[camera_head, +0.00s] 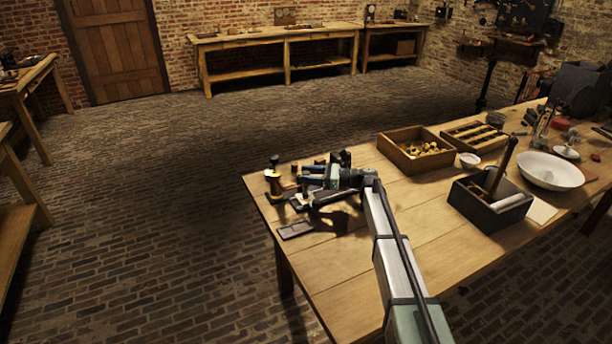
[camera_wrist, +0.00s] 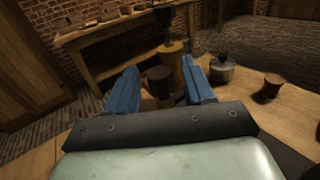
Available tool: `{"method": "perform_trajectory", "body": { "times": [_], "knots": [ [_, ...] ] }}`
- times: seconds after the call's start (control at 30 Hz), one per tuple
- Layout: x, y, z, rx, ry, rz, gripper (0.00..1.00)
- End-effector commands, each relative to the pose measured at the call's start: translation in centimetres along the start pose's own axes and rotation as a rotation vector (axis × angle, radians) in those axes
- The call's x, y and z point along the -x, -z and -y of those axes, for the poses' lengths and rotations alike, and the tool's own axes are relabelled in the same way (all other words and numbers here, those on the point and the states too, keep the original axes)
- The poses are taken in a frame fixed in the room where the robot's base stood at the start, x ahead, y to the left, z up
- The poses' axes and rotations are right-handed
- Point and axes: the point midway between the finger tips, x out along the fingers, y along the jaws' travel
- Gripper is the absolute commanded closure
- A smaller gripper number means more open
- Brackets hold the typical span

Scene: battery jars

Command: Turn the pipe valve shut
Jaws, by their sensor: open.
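A brass upright fitting with a dark top stands at the left end of the workbench (camera_head: 330,280); it looks like the pipe valve (camera_head: 274,183). In the wrist view, what appears to be the valve (camera_wrist: 172,60) rises just beyond my fingers, with a brown knob-like piece (camera_wrist: 158,75) in front of it, between the fingertips. My gripper (camera_head: 305,178) is open, its two blue fingers spread in the wrist view (camera_wrist: 160,85). I cannot tell whether either finger touches the brown piece. My gripper hides part of the fittings around it in the head view.
A grey-lidded pot (camera_wrist: 222,70) and a brown spool-shaped piece (camera_wrist: 270,86) stand right of the fingers. A flat dark plate (camera_head: 295,230) lies near the bench edge. A wooden box (camera_head: 395,157), dark box (camera_head: 475,212) and white bowl (camera_head: 550,172) stand right. The bench's front middle is clear.

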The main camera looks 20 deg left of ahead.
Motion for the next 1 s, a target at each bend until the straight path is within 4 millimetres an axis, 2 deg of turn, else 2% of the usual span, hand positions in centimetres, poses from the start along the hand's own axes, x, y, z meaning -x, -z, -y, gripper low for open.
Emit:
{"method": "perform_trajectory", "body": {
  "times": [0.2,0.47,0.9,1.0],
  "knots": [
    [-0.90,-0.01,-0.01,0.000,-0.001,0.000,0.48],
    [-0.92,0.00,-0.02,0.000,0.000,0.000,0.49],
    [-0.90,0.01,-0.01,0.000,0.000,0.000,0.91],
    [-0.89,0.01,0.00,0.000,-0.001,0.000,0.96]
  ]
}}
